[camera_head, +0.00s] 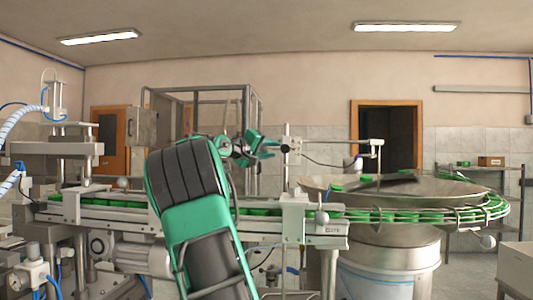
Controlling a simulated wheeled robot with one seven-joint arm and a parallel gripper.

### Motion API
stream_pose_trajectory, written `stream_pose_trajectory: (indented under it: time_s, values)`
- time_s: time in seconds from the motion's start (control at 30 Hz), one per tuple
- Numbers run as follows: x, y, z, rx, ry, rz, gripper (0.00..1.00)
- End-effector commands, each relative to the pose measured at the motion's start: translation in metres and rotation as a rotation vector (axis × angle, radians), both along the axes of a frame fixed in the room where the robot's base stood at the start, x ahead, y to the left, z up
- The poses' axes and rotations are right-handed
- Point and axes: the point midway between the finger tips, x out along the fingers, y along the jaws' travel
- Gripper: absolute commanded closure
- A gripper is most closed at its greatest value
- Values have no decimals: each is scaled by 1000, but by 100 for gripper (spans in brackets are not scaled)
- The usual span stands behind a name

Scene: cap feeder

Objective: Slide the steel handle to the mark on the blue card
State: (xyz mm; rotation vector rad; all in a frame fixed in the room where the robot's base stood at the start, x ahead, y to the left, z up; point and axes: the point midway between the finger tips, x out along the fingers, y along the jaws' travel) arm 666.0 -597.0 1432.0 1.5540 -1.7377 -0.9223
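My green and black arm rises in the middle of the camera_head view. My gripper (268,149) is at its far end, small, above the conveyor and just left of a vertical steel post (287,170). The finger opening is too small to judge.
The conveyor (370,217) carries green caps across the view and curves around a wide steel bowl (420,195) at right. A horizontal rod (335,141) runs right from the post. Filling machinery (70,150) crowds the left. A metal frame (200,90) stands behind.

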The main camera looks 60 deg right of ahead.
Motion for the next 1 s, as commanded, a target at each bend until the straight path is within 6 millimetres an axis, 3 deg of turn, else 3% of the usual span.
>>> stream_pose_trajectory:
  time_s: [0.23, 0.37, 0.53, 0.7, 0.93, 0.97, 1.0]
  values:
    - [0, 0, 0, 0, 0, 0, 70]
    - [0, 0, 0, 0, 0, 0, 100]
    - [0, 0, -3, 1, 1, 1, 100]
    - [0, 0, -19, 2, 2, 0, 100]
    - [0, 0, -19, 0, 0, 0, 100]
    - [0, 0, -19, 0, 0, 0, 73]
    - [0, 0, -19, 0, 0, 0, 68]
